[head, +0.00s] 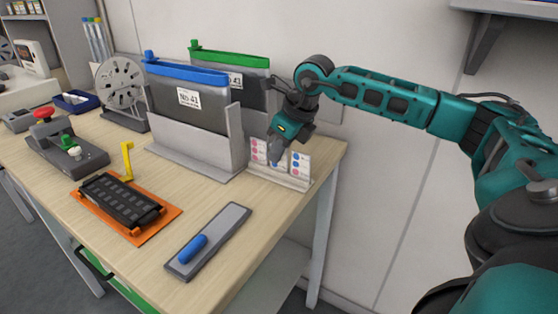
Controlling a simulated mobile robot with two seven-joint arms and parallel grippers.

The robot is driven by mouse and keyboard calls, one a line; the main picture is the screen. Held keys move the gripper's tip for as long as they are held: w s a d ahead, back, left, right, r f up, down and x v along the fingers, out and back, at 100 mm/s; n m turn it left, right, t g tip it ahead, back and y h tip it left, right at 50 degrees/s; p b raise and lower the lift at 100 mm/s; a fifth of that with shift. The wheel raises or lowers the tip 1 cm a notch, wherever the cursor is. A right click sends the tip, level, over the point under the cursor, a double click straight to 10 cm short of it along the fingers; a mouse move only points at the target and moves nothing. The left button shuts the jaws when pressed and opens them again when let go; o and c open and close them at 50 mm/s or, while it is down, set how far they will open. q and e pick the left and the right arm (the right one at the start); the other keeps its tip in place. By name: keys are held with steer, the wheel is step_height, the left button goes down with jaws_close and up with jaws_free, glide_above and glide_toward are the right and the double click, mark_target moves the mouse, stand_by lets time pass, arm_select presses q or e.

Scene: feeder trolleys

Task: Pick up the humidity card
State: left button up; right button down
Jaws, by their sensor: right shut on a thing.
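Several small white cards with coloured dots stand upright in a low pale holder (282,179) at the right back corner of the table. The left card (258,149) and the right card (300,164) show pink or red and blue dots. My right gripper (274,158) points down at the middle humidity card (280,165) and is shut on it. The fingers hide much of this card, which still appears to be in the holder. My left gripper is not in view.
Blue-topped (188,95) and green-topped (232,75) pouches stand in a grey rack (206,150) left of the holder. A grey tray (225,228) with a blue-handled tool (192,248) lies in front. Bare tabletop lies between them.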

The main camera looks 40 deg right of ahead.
steer(key=shift+r, duration=0.1)
step_height(320, 180, up, 9)
steer(key=shift+r+p, duration=0.15)
steer(key=shift+p, duration=0.7)
steer(key=shift+r, duration=0.3)
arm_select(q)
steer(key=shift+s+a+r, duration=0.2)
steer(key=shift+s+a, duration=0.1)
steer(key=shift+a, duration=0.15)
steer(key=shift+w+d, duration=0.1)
